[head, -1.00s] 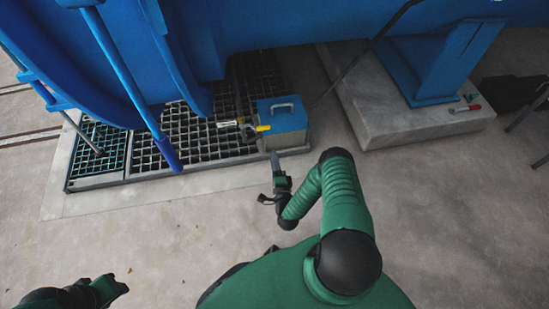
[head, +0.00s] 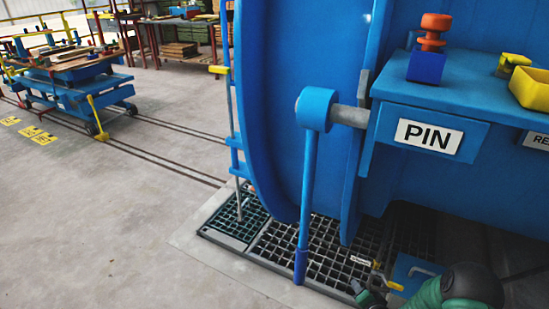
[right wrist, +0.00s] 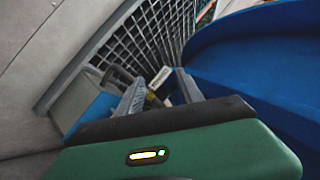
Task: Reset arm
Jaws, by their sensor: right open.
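My right arm shows at the bottom right of the head view, with its gripper (head: 366,292) low over the floor grating. In the right wrist view the two grey fingers of this gripper (right wrist: 160,90) stand apart with nothing held between them. Beyond the fingertips lie a small white-labelled piece and a metal fitting on the grating. A blue box (head: 412,270) with a grey handle is beside the gripper, partly hidden by my arm. My left gripper is outside both views.
A blue lever (head: 306,200) hangs from the big blue autoclave (head: 278,90) above the grating (head: 325,250). A blue shelf with a PIN label (head: 429,136) carries an orange knob (head: 433,30) and a yellow tray (head: 532,90).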

